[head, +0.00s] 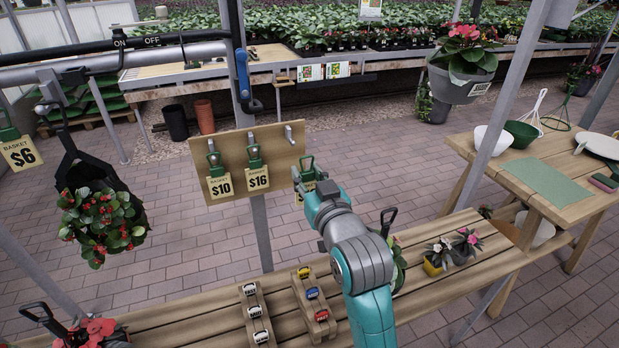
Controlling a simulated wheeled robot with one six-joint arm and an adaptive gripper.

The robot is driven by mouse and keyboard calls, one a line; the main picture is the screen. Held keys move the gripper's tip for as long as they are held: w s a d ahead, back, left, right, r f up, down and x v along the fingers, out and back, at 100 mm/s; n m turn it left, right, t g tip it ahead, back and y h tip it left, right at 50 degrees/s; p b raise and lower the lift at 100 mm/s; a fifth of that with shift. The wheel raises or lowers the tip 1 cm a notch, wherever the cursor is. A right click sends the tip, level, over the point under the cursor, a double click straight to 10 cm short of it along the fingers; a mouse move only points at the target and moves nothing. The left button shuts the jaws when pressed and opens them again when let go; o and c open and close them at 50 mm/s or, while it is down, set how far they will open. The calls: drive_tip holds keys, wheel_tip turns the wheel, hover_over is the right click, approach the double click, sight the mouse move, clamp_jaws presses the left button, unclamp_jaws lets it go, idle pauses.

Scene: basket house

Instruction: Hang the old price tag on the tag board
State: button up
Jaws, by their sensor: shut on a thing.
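The wooden tag board (226,155) stands on a post in the middle of the head view. A $10 tag (220,186) hangs on its left hook and a $16 tag (258,178) on its middle hook. The right hook (289,134) is bare. My gripper (303,182) is at the board's right edge, shut on a price tag with a green clip (308,167). The held tag is below and right of the bare hook; its price is mostly hidden by my gripper. I cannot tell whether it touches the board.
A $6 tag (20,152) hangs at the left, near a dark hanging basket (100,215) with red flowers. A wooden bench (200,312) below holds small labelled blocks and potted plants. A hanging grey pot (462,82) and side table (545,165) are at the right.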

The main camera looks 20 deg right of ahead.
approach(288, 148)
drive_tip(key=shift+w+r, duration=0.25)
drive_tip(key=shift+w, duration=0.5)
drive_tip(key=shift+w+r, duration=0.25)
drive_tip(key=shift+w, duration=0.5)
drive_tip(key=shift+w, duration=0.2)
drive_tip(key=shift+w, duration=1.15)
drive_tip(key=shift+w, duration=0.15)
drive_tip(key=shift+w, duration=0.3)
drive_tip(key=shift+w, duration=0.1)
drive_tip(key=shift+f, duration=0.25)
drive_tip(key=shift+f, duration=0.25)
idle(0.6)
